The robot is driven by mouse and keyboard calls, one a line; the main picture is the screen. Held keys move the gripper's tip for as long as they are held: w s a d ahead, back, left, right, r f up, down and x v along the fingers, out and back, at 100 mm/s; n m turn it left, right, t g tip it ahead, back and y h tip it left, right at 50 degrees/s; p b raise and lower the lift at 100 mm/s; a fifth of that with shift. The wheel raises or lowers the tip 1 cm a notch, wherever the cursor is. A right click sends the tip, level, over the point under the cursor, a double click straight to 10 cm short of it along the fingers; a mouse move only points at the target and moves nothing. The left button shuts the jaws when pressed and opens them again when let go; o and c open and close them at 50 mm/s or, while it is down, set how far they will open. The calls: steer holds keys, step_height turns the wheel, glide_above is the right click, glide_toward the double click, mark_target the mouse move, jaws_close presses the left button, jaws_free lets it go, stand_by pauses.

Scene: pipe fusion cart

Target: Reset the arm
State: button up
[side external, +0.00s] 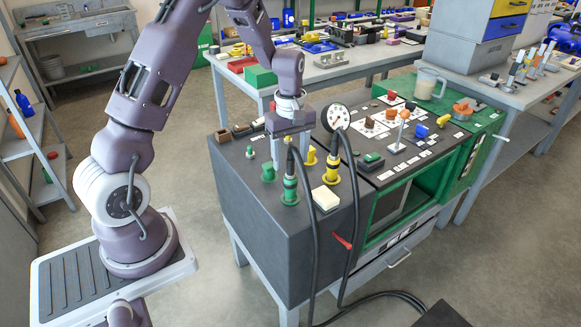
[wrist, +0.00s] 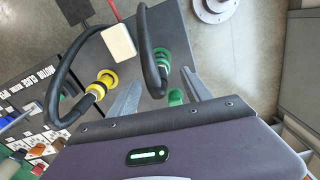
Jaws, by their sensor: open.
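My gripper (side external: 289,148) is above the dark top of the fusion cart (side external: 245,190), pointing down beside the cable plugs. In the wrist view my gripper (wrist: 161,72) has its two fingers spread apart, with nothing held between them. A green plug (side external: 290,186) with a black cable stands upright in a green base just in front of the fingers. A yellow plug (side external: 332,168) with a black cable stands in a yellow base to its right. Both plugs also show in the wrist view, green (wrist: 162,62) and yellow (wrist: 101,84), apart from the fingers.
A green post (side external: 268,172) and a yellow post (side external: 311,156) stand close to the fingers. A cream block (side external: 325,199), a round gauge (side external: 336,117) and a control panel (side external: 400,127) share the cart top. Black cables (side external: 352,225) loop over the front edge.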

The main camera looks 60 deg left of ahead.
steer(key=s+d+r+m+t, duration=0.2)
steer(key=s+d+r+m, duration=0.25)
steer(key=r, duration=0.45)
steer(key=s+d+r+m+t, duration=0.1)
steer(key=s+d+r+m, duration=0.3)
steer(key=d+r, duration=0.3)
steer(key=s+d+r+m+t, duration=0.1)
steer(key=s+d+r+m, duration=0.1)
steer(key=s+m, duration=0.2)
steer(key=s+d+r+m+t, duration=0.1)
steer(key=s+m, duration=0.3)
steer(key=s, duration=0.7)
steer(key=shift+d+r+t, duration=0.3)
steer(key=shift+d+r, duration=0.3)
steer(key=shift+r, duration=0.3)
